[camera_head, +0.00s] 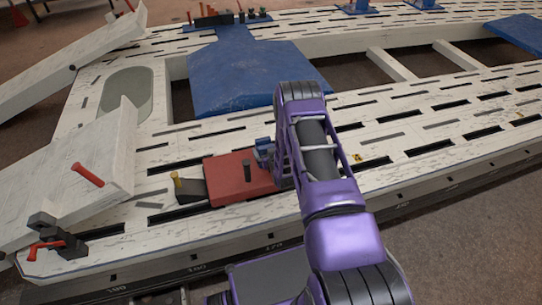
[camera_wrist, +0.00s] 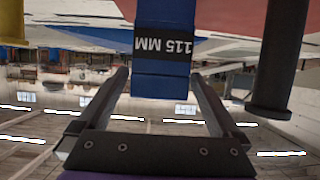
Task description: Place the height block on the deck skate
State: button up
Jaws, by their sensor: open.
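The deck skate (camera_head: 235,180) is a red flat block with a black post and a dark end with a yellow knob, lying on the white slotted frame. The height block (camera_head: 263,146) is small and blue and shows at the skate's back right edge. Its base is hidden, so I cannot tell whether it rests on the skate. In the wrist view the height block (camera_wrist: 162,75) carries an upside-down "115 MM" label. My gripper (camera_wrist: 161,74) is open, its fingers on either side of the block with visible gaps. In the head view my arm hides most of the gripper.
The skate's black post (camera_wrist: 274,75) stands close to my right finger in the wrist view. A large blue plate (camera_head: 240,85) lies behind. A white beam (camera_head: 85,170) with red-handled clamps is at left. Small tools (camera_head: 225,17) stand at the back. The frame has open gaps.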

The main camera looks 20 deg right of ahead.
jog(key=p+v, duration=0.1)
jog(key=v, duration=0.8)
jog(key=shift+s, duration=0.25)
jog(key=shift+r, duration=0.1)
